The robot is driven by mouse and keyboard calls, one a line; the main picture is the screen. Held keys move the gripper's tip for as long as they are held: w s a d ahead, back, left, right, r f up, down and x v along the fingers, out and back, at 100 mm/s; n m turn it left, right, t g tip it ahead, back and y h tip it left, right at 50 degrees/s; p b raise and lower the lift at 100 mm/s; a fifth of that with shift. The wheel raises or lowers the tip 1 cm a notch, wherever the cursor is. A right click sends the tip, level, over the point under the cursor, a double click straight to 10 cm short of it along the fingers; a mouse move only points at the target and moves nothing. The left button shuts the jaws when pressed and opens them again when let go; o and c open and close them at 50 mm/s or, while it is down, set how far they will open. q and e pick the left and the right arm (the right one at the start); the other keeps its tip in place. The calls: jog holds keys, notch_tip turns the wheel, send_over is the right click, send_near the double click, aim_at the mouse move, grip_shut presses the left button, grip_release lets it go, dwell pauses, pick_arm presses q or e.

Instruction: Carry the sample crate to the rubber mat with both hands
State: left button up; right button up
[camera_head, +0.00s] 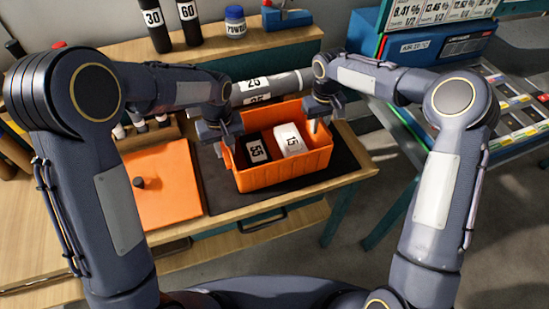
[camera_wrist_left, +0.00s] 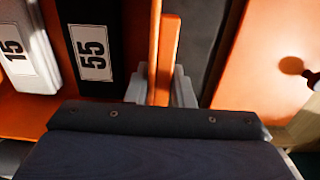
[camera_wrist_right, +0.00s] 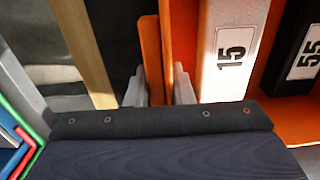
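The orange sample crate (camera_head: 285,176) is in the middle of the head view, over the dark rubber mat (camera_head: 214,194). I cannot tell whether its base rests on the mat or hangs just above it. Inside are a black block marked 55 (camera_head: 258,148) and a white block marked 15 (camera_head: 289,139). My left gripper (camera_head: 226,146) has its fingers on both sides of the crate's left end wall (camera_wrist_left: 163,70). My right gripper (camera_head: 316,118) has its fingers on both sides of the right end wall (camera_wrist_right: 152,60). Both look closed on the orange plastic.
An orange panel with a black knob (camera_head: 160,185) lies left of the mat. Grey rolls marked 25 (camera_head: 265,87) lie behind the crate.

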pick_arm(q)
jog(key=o, duration=0.4)
pick_arm(e)
jog(key=o, duration=0.4)
pick_arm(q)
jog(key=shift+r, duration=0.1)
pick_arm(e)
jog(key=shift+r, duration=0.2)
pick_arm(q)
notch_tip(320, 180, up, 12)
pick_arm(e)
notch_tip(320, 180, up, 12)
jog(key=shift+f, duration=0.15)
